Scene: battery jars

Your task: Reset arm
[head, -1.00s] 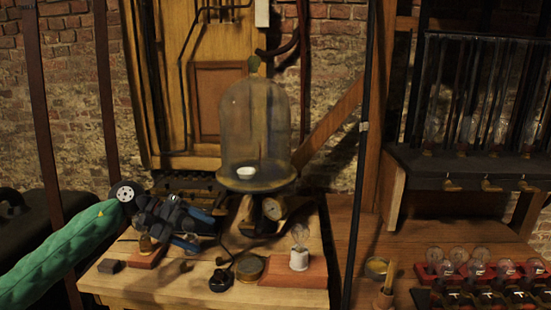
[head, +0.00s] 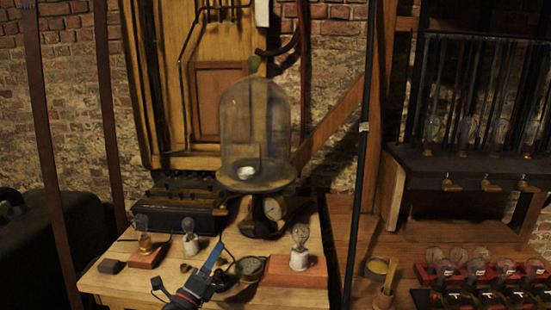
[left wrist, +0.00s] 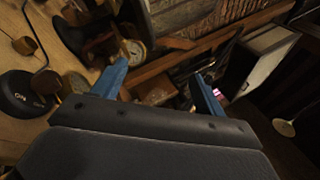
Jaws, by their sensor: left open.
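My left gripper (head: 208,272) comes up from the bottom edge in the head view, low in front of the wooden table. One blue finger points up and right, near a small round brass-rimmed dial (head: 250,266). In the left wrist view, the two blue fingers of my left gripper (left wrist: 158,78) are spread well apart with nothing between them. My right gripper is in neither view.
A glass bell jar (head: 255,125) stands on a dark stand at the table's back. A bulb on a white base (head: 299,250) stands to its right, another bulb (head: 143,240) to its left. Red racks of bulbs (head: 470,268) fill the lower right.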

